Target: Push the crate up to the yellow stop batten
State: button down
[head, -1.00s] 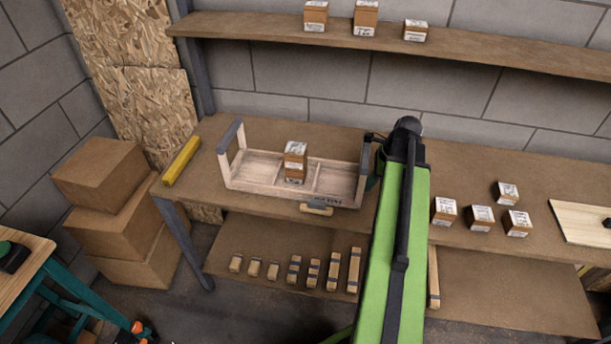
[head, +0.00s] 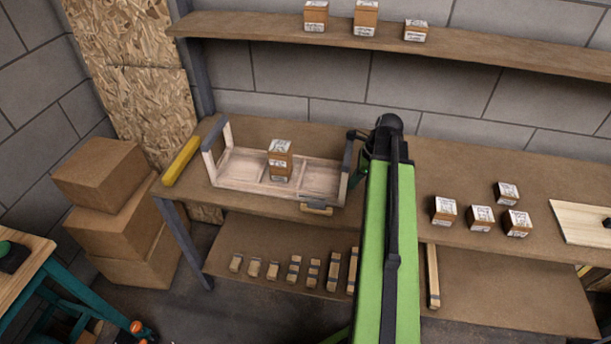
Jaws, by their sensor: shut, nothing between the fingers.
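The wooden crate (head: 237,185) stands on the left part of the workbench, with raised grey-topped end frames. Small stacked boxes (head: 280,160) sit inside it, near its middle. The yellow stop batten (head: 181,161) lies along the bench's left end, with a narrow gap between it and the crate's left end. My gripper (head: 358,178) is at the crate's right end, mostly hidden behind my green arm; its fingers are shut and empty. It appears to be against the crate's right end frame, but contact is hard to make out.
A wooden-handled item (head: 316,208) sits at the bench's front edge, by the crate. Several small boxes (head: 481,218) and a pale board (head: 585,222) are on the bench to the right. A lower shelf (head: 235,240) holds several wooden blocks. Cardboard boxes (head: 100,175) are stacked left of the bench.

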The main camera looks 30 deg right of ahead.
aim_at(312, 180)
jog(key=shift+w+a, duration=1.4)
jog(key=shift+a, duration=0.25)
jog(key=shift+w+a, duration=1.35)
jog(key=shift+a, duration=0.25)
jog(key=shift+w+a, duration=1.4)
jog(key=shift+a, duration=0.25)
jog(key=s+d+r+p, duration=0.1)
jog(key=d, duration=0.1)
jog(key=s+d+r+p, duration=0.1)
jog(key=s+r+p, duration=0.1)
jog(key=shift+d, duration=0.35)
jog(key=shift+s+d+r, duration=0.1)
jog(key=shift+s+d, duration=0.05)
jog(key=shift+s, duration=0.05)
